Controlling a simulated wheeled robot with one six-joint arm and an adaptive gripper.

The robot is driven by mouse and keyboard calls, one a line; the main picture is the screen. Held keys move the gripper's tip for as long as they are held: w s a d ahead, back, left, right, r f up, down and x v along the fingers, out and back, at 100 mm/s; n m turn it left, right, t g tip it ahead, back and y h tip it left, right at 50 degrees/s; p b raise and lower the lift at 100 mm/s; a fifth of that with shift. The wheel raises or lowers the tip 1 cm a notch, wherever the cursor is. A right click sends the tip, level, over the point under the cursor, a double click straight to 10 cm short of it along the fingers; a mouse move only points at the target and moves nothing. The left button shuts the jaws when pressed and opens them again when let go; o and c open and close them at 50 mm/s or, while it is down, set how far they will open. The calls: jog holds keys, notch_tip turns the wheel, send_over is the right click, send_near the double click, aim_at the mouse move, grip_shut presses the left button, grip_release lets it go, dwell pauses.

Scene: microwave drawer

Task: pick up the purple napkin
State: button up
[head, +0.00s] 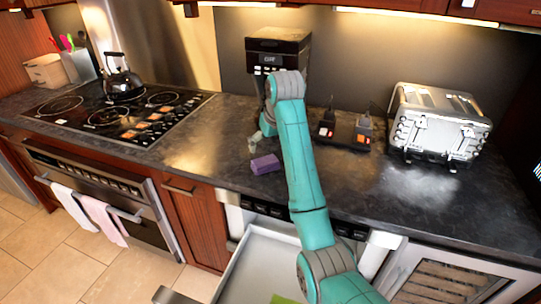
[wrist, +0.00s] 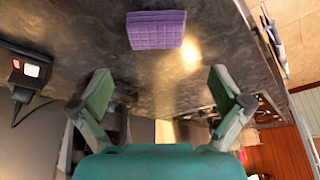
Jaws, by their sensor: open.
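The purple napkin (head: 265,164) is a small folded block lying on the dark countertop, just left of my arm in the head view. In the wrist view the napkin (wrist: 156,30) lies at the top centre, beyond my fingertips and apart from them. My gripper (wrist: 160,92) is open and empty, its two green-padded fingers spread wide. In the head view my gripper (head: 262,138) is partly hidden behind my arm, close to the napkin and on its far side.
A coffee machine (head: 277,52) stands at the back. A black phone-like device (head: 345,130) and a silver toaster (head: 437,122) stand to the right. The cooktop (head: 120,115) with a kettle (head: 122,82) is at left. An open drawer (head: 262,262) juts out below the counter. Counter left of the napkin is clear.

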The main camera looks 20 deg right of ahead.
aim_at(265, 161)
jog(key=shift+x, duration=5.4)
jog(key=shift+w+d, duration=0.1)
jog(key=shift+d, duration=0.05)
jog(key=c, duration=0.8)
notch_tip(265, 161, up, 10)
jog(key=shift+r, duration=0.1)
jog(key=o, duration=0.6)
jog(key=shift+c, duration=0.2)
jog(key=c, duration=0.4)
jog(key=shift+c, duration=0.2)
